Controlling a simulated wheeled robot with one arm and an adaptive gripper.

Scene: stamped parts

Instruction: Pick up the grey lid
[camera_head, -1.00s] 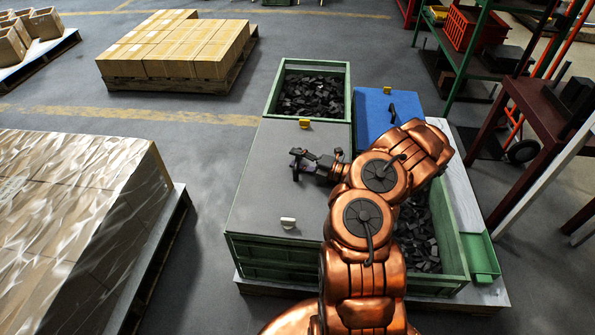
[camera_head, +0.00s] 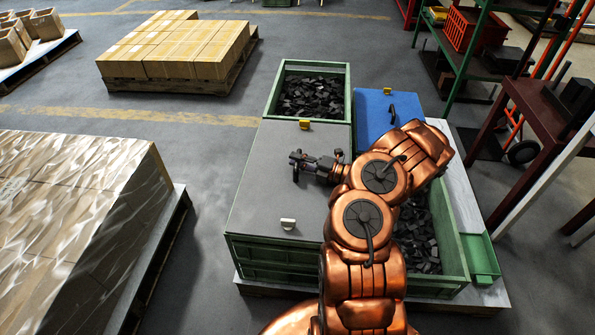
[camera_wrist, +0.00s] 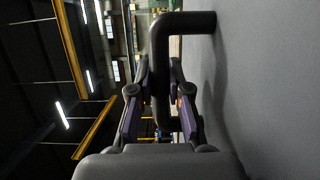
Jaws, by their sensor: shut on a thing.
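The grey lid (camera_head: 262,180) lies flat over the large green bin at left centre in the head view. It also fills the right side of the wrist view (camera_wrist: 275,85). My gripper (camera_head: 298,165) is low over the lid, right of its middle. In the wrist view my gripper (camera_wrist: 160,98) has its two fingers on either side of the lid's dark bent handle (camera_wrist: 185,22), shut on it. In the head view the handle is hard to tell apart from my fingers. I see no clear gap under the lid.
A small pale catch (camera_head: 288,224) and a yellow one (camera_head: 305,124) sit at the lid's edges. A blue lid (camera_head: 372,122) is at right. An open bin (camera_head: 348,92) of dark parts stands behind. My arm crosses another open bin (camera_head: 455,250). Clear floor (camera_head: 205,150) lies left.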

